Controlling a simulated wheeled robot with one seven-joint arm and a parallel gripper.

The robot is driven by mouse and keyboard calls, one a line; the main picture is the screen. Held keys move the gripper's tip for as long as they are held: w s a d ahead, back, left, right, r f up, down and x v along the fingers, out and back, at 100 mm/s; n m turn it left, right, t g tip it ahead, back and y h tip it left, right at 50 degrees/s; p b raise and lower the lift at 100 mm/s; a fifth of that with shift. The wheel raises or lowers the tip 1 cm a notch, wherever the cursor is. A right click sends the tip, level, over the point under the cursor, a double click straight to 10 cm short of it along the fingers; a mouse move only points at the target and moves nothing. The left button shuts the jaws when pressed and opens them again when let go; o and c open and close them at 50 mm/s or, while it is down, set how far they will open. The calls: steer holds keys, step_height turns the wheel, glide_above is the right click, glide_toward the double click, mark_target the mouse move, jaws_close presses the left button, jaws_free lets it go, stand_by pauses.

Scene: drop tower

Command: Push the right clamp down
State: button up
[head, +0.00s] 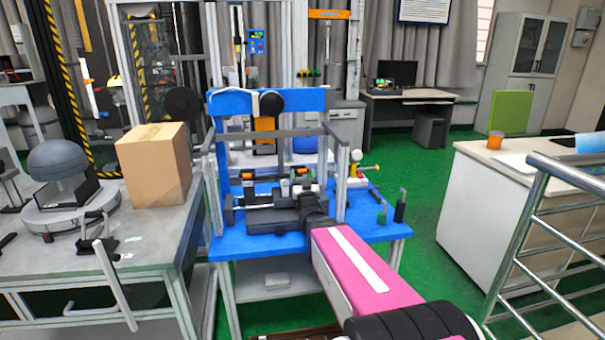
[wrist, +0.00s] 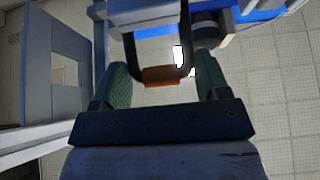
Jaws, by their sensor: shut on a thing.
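The right clamp (wrist: 162,76) shows in the wrist view as a dark U-shaped handle with an orange grip, between my gripper's two green-padded fingers. My gripper (wrist: 163,85) is shut on this handle. In the head view my gripper (head: 303,190) is at the right part of the blue machine table (head: 240,243), beside the right clamp's orange part (head: 302,171). The left clamp's orange part (head: 248,176) is further left, apart from my gripper. My gripper and arm hide part of the right clamp's base.
A grey frame (head: 343,165) with uprights stands around the clamps. A cardboard box (head: 153,165) sits on the left bench. A metal railing (head: 530,220) is at the right.

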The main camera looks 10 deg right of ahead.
steer(key=shift+w+f, duration=0.1)
steer(key=shift+f, duration=0.35)
steer(key=o, duration=1.1)
